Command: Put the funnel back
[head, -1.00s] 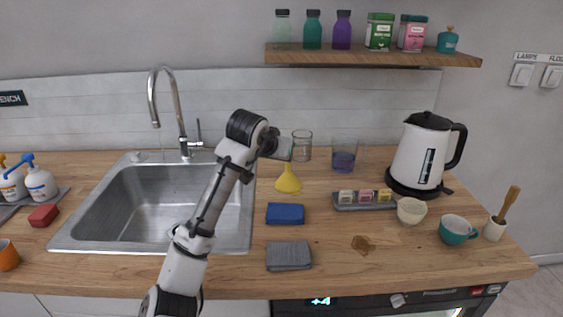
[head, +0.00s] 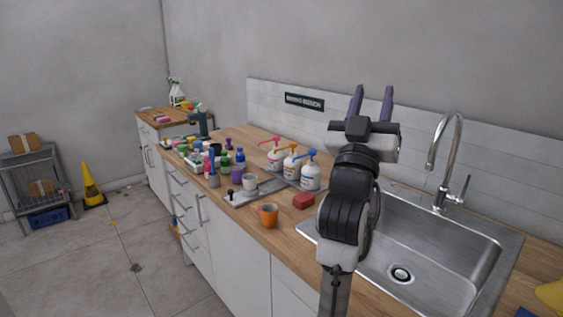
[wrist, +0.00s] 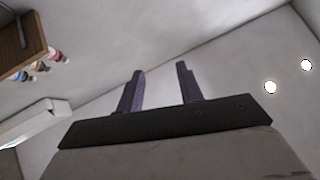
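A yellow piece (head: 550,293), which appears to be the funnel, is cut off by the right edge of the head view. It rests on the counter to the right of the sink. My gripper (head: 372,89) is raised in front of the wall tiles, fingers pointing up, well apart from the yellow piece. Its two dark purple fingers are spread with nothing between them. The wrist view also shows the open, empty gripper (wrist: 160,69) against the wall and ceiling; the funnel is not in that view.
The steel sink (head: 452,250) and faucet (head: 441,165) are right of my arm. Pump bottles (head: 291,165), a red sponge (head: 304,201) and an orange mug (head: 268,215) stand left of it. A crowded tray lies further left. A yellow cone (head: 92,185) stands on the open floor.

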